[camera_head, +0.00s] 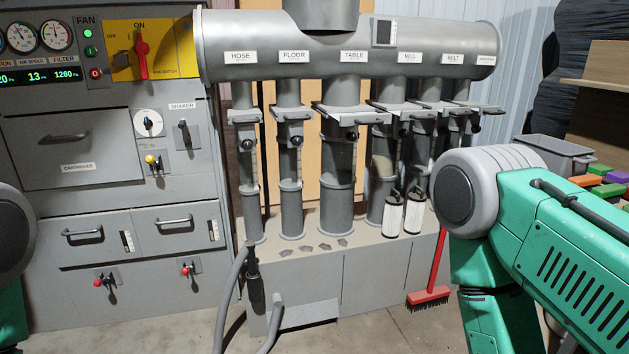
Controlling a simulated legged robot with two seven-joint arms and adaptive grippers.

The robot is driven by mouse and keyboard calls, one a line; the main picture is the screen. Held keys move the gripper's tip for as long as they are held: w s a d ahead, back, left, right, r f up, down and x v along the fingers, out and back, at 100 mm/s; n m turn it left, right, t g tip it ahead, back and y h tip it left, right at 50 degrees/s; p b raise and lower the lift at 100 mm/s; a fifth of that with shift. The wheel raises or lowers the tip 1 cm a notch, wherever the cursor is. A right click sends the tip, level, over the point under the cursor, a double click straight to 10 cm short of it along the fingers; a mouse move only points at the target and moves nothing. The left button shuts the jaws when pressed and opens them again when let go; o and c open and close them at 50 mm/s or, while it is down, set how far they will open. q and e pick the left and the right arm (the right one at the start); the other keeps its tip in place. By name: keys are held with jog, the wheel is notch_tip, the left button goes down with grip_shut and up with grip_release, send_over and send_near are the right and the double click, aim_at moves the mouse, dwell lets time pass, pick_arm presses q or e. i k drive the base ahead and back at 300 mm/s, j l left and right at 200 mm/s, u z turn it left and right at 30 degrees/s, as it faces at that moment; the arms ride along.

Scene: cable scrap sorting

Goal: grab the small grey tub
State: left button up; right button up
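A grey open-topped tub (567,163) with a wide rim stands at the right, behind my raised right arm. It is the only tub-like thing I see. My arm hides its lower part, and I cannot tell what is inside it. Neither of my grippers is in view. Only a teal part of my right arm shows at the right, and a dark joint of my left arm shows at the left edge.
A grey machine with labelled pipes (345,55) and valves fills the middle. A control cabinet (70,150) with drawers and switches stands left. A red broom (428,296) leans at the base. Coloured blocks (607,190) lie right of the tub. Some floor in front is clear.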

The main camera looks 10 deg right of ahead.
aim_at(566, 159)
jog(key=i+z, duration=0.4)
jog(key=i+j+z, duration=0.15)
jog(key=i+z, duration=0.25)
jog(key=i+j+z, duration=0.2)
jog(key=z, duration=0.2)
jog(key=i+l+z, duration=0.45)
jog(key=i+z, duration=0.2)
jog(key=i, duration=0.3)
jog(key=i+l, duration=0.15)
jog(key=i+j+z, duration=0.6)
jog(key=j+z, duration=0.25)
